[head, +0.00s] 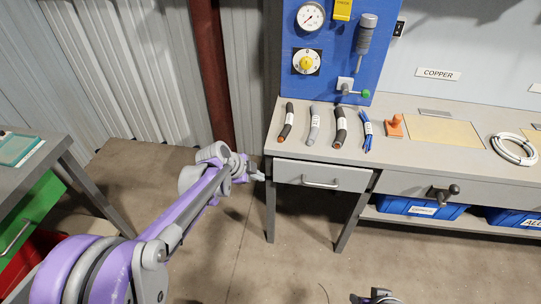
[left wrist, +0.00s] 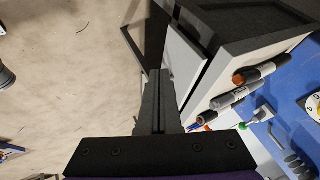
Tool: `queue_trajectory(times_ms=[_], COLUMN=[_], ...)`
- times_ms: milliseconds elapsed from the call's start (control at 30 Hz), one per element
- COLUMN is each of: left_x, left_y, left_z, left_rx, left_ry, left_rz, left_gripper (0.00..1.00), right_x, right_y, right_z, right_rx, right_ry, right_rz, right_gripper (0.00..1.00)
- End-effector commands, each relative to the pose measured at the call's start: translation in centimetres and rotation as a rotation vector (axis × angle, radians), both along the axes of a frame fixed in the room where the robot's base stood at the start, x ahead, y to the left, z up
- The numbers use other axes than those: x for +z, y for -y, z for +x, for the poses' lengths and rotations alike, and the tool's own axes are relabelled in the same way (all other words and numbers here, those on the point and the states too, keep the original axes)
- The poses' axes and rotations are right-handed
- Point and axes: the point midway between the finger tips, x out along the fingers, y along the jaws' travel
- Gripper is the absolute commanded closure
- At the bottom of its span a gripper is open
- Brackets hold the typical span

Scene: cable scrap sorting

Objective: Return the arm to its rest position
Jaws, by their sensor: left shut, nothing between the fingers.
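My left arm reaches out from the lower left in the head view. Its gripper (head: 258,177) is beside the left end of the workbench, near the front of a grey drawer (head: 322,176) but apart from its handle. In the left wrist view the two dark fingers (left wrist: 161,100) lie together, shut, with nothing between them. A small dark part (head: 377,297) at the bottom edge of the head view looks like the tip of my right gripper; it is mostly cut off, and its jaws cannot be made out.
The bench top (head: 450,158) holds several cable pieces (head: 313,126), an orange item (head: 394,126) and a white cable coil (head: 514,149). Blue bins (head: 420,207) stand on the shelf below. A grey table (head: 30,165) is at the left. The floor (head: 250,260) between is clear.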

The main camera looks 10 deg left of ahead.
Motion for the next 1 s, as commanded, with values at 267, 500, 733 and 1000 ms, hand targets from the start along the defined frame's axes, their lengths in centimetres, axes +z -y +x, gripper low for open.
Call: queue_trajectory(times_ms=[267, 500, 733, 1000], left_x=[1.0, 7.4, 11.9, 13.3], left_y=[0.0, -0.2, -1.4, -3.2], left_z=[-0.9, -9.0, -19.2, -27.9], left_rx=[0.029, 0.338, 0.768, 1.195], left_ry=[-0.016, -0.155, -0.273, -0.308], left_rz=[-0.007, -0.074, -0.172, -0.3], left_gripper=[1.0, 1.0, 1.0, 1.0], right_x=[0.5, 4.1, 8.0, 11.9], right_y=[0.0, 0.0, 0.0, 0.0], right_z=[0.0, 0.2, 0.8, 1.7], right_rx=[0.0, 0.0, 0.0, 0.0], right_ry=[0.002, 0.013, 0.026, 0.044], right_rz=[0.0, 0.0, 0.0, 0.0], right_gripper=[0.5, 0.5, 0.5, 0.5])
